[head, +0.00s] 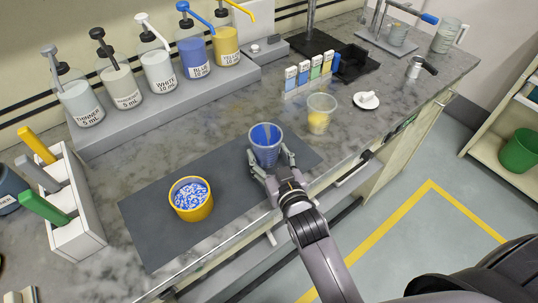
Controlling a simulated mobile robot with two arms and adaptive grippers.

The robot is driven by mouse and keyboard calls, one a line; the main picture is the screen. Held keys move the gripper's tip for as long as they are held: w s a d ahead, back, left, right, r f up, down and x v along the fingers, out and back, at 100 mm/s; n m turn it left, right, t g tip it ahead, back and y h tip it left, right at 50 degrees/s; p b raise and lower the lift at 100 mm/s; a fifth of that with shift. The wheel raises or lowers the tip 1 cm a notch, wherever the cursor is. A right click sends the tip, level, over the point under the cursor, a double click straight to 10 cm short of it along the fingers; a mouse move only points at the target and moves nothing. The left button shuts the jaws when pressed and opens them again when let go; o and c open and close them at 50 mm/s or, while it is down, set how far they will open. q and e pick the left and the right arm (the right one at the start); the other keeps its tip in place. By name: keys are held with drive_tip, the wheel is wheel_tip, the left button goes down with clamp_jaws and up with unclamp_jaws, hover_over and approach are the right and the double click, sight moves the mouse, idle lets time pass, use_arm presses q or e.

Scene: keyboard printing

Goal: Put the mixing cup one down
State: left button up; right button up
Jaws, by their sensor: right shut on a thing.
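A clear mixing cup (265,153) with blue content stands upright between the fingers of my right gripper (271,169), over the right part of the dark mat (150,223). My right gripper is shut on this cup. I cannot tell whether the cup's base touches the mat. A second clear cup (321,108) with yellow content stands on the counter to the right, beyond the mat. A yellow pot (192,212) with blue and white content stands on the mat to the left of the held cup. My left gripper is not in view.
Several pump bottles, such as the blue one (193,56), line a raised grey shelf (150,101) at the back. A white rack (81,235) with colored handles stands at the left. A small white dish (366,103) lies at the right. The mat's front left is clear.

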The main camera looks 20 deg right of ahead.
drive_tip(key=shift+f, duration=0.1)
drive_tip(key=o, duration=1.7)
drive_tip(key=shift+r, duration=0.2)
drive_tip(key=shift+s+f, duration=0.1)
drive_tip(key=shift+s, duration=0.15)
drive_tip(key=s, duration=0.3)
drive_tip(key=s+r+b, duration=0.1)
drive_tip(key=s, duration=0.6)
drive_tip(key=shift+d+r, duration=0.25)
drive_tip(key=shift+s+r+b, duration=0.2)
drive_tip(key=shift+s+b, duration=0.1)
drive_tip(key=shift+s, duration=0.35)
